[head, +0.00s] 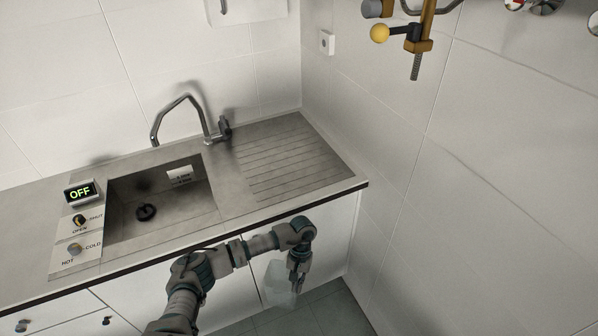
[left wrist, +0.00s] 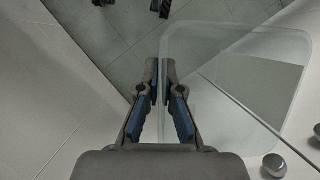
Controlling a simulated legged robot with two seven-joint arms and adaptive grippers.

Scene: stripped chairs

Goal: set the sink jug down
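The sink jug is a clear, see-through vessel. In the head view the jug (head: 279,282) shows faintly in front of the white cabinet, below the counter edge and above the floor. My left gripper (head: 297,277) is beside its right side, pointing down. In the left wrist view the jug (left wrist: 245,85) spreads to the right of the fingers as a pale rounded outline. The left gripper (left wrist: 161,80) has its fingertips nearly together, pinching the jug's near edge. The exact grip on the clear wall is hard to see. My right gripper is not in view.
The counter holds a sink basin (head: 199,213) with a tap (head: 207,118) and a ribbed drainboard (head: 290,155) at right. An OFF display (head: 80,193) and two labelled knobs stand at left. The drainboard is bare. A yellow-balled lever (head: 380,33) is on the right wall.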

